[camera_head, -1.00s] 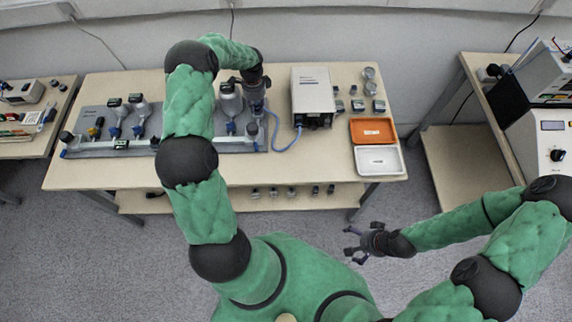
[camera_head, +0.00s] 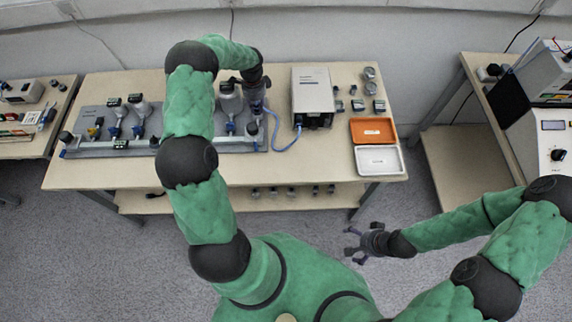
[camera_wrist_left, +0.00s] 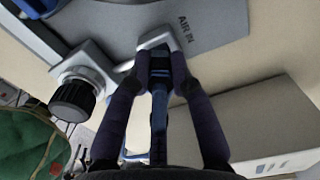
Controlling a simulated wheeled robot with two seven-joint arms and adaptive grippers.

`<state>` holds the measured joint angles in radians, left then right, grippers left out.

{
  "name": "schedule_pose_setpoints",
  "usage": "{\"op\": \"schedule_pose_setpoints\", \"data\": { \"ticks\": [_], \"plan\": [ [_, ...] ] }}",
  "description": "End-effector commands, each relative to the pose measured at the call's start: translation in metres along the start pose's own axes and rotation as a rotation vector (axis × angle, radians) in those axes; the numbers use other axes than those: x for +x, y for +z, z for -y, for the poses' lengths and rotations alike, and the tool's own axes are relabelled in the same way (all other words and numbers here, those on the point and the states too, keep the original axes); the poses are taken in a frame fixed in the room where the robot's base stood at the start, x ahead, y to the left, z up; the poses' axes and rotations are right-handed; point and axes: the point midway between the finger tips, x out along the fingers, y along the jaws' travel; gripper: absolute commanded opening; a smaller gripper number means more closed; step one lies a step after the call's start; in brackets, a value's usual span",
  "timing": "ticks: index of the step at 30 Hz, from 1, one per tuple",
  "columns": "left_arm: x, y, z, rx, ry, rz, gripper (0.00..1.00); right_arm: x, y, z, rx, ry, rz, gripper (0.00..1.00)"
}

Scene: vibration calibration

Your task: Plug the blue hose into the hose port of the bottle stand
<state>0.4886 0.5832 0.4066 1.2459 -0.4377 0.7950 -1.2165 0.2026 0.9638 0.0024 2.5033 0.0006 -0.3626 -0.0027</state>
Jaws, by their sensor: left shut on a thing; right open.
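The bottle stand (camera_head: 190,145) is a long grey base holding several bottles, on the left part of the table. My left gripper (camera_head: 257,103) is at its right end. In the left wrist view this gripper (camera_wrist_left: 158,70) is shut on the dark blue end of the blue hose (camera_wrist_left: 159,115). The hose end points at the pale hose port block (camera_wrist_left: 153,41) beside the "AIR IN" label and seems to meet it. I cannot tell how deep it sits. The hose (camera_head: 287,147) loops right to a grey box. My right gripper (camera_head: 362,243) is open and empty above the floor.
The grey box (camera_head: 313,90) stands right of the stand. An orange tray (camera_head: 373,122) and a white tray (camera_head: 379,170) lie further right. A black knob (camera_wrist_left: 73,98) is left of the gripper in the wrist view. The table's front strip is clear.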

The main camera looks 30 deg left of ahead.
Motion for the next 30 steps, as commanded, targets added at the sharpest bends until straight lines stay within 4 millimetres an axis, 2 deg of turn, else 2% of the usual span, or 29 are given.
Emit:
{"op": "schedule_pose_setpoints", "data": {
  "ticks": [1, 17, 30],
  "plan": [
    [0.006, 0.000, -0.005, 0.001, 0.014, 0.001, 0.00, 0.001, 0.000, 0.000, 0.000, 0.000, 0.000, 1.00],
    [0.008, -0.001, -0.007, 0.000, 0.020, 0.001, 0.00, 0.001, 0.000, 0.000, 0.000, 0.000, 0.000, 1.00],
    [-0.002, -0.001, -0.008, 0.001, 0.023, 0.001, 0.00, -0.005, 0.000, 0.002, 0.000, 0.000, 0.000, 1.00]
  ]
}}
